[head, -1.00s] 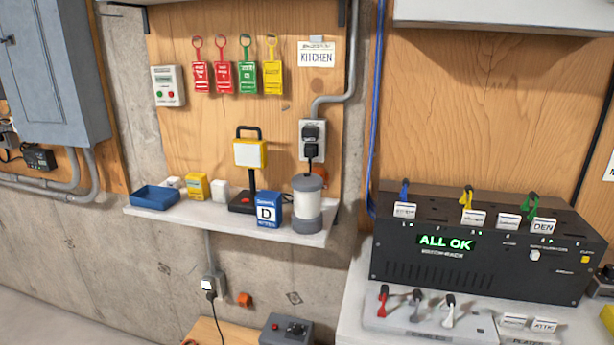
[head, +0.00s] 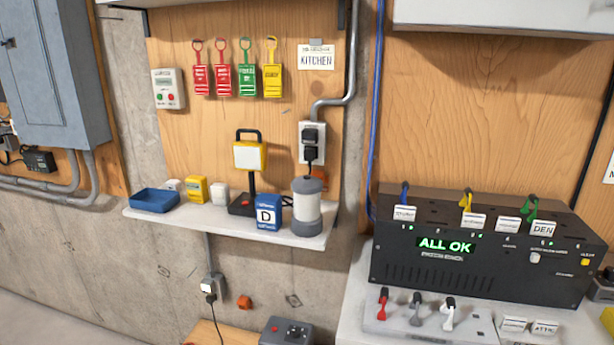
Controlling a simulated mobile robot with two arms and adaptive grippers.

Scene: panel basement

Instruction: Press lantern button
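A grey cylindrical lantern with a pale middle (head: 307,207) stands upright at the right end of the wall shelf. A black plug and cord run down to its top from the outlet above. A yellow work light with a white face (head: 249,156) and a black handle stands left of it on a dark base, which has a small red spot (head: 245,202). I cannot tell which of the two is the task's lantern. Neither of my grippers is in view.
The shelf (head: 140,214) also holds a blue tray (head: 155,200), a yellow box (head: 196,189), a white block (head: 219,193) and a blue "D" box (head: 268,212). A black panel reading "ALL OK" (head: 446,244) stands at right above several levers (head: 416,309). Coloured tags (head: 222,77) hang above.

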